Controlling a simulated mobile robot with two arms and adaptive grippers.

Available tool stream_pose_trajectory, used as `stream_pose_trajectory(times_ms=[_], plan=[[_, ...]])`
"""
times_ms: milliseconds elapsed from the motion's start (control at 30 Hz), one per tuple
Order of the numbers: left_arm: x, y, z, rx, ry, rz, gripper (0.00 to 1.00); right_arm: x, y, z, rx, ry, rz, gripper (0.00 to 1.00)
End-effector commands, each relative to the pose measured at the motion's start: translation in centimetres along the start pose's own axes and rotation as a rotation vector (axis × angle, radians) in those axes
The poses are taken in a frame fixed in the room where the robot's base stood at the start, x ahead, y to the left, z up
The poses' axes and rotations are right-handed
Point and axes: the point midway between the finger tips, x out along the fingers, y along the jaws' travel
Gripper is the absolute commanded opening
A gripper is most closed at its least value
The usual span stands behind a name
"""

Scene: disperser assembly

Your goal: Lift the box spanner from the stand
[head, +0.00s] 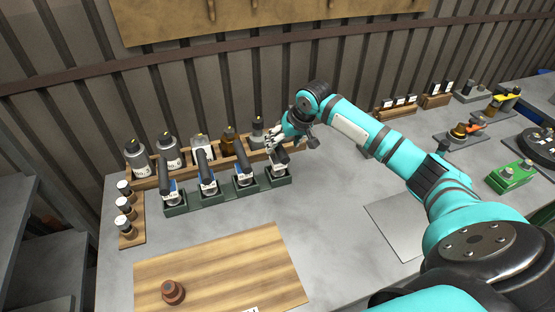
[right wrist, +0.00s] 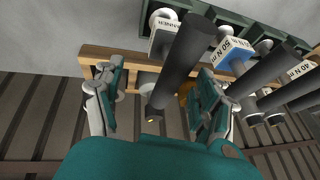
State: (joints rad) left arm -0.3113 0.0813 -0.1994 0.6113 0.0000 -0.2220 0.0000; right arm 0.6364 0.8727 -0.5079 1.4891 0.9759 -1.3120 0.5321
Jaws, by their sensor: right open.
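The box spanner (head: 280,160) stands upright in the rightmost slot of the row of green stands (head: 229,196). It has a dark cylindrical handle and a white label. My right gripper (head: 273,144) is at its upper end and partly covers it. In the right wrist view my right gripper (right wrist: 160,95) is open, and the dark handle of the box spanner (right wrist: 185,55) reaches between its two fingers. There is a gap on both sides of the handle. My left gripper is not in view.
Close behind is a wooden rack (head: 150,183) with bottles. A wooden board (head: 225,270) with a reddish-brown knob (head: 172,291) lies in front. Grey table between is clear.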

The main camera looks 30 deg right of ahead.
Motion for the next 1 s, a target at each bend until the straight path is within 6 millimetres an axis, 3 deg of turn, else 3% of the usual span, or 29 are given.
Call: stream_pose_trajectory(times_ms=[233, 500, 767, 1000], plan=[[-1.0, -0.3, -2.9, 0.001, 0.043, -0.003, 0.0, 1.8, -0.2, 0.2, 0.001, -0.004, 0.0, 0.73], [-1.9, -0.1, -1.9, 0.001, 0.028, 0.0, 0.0, 5.4, -0.3, 0.3, 0.001, -0.001, 0.0, 0.73], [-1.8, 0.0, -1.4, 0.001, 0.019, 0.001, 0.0, 5.8, -0.3, 0.3, -0.001, 0.0, 0.001, 0.73], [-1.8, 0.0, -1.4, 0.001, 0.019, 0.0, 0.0, 5.8, -0.2, 0.3, -0.001, 0.0, 0.001, 0.43]])
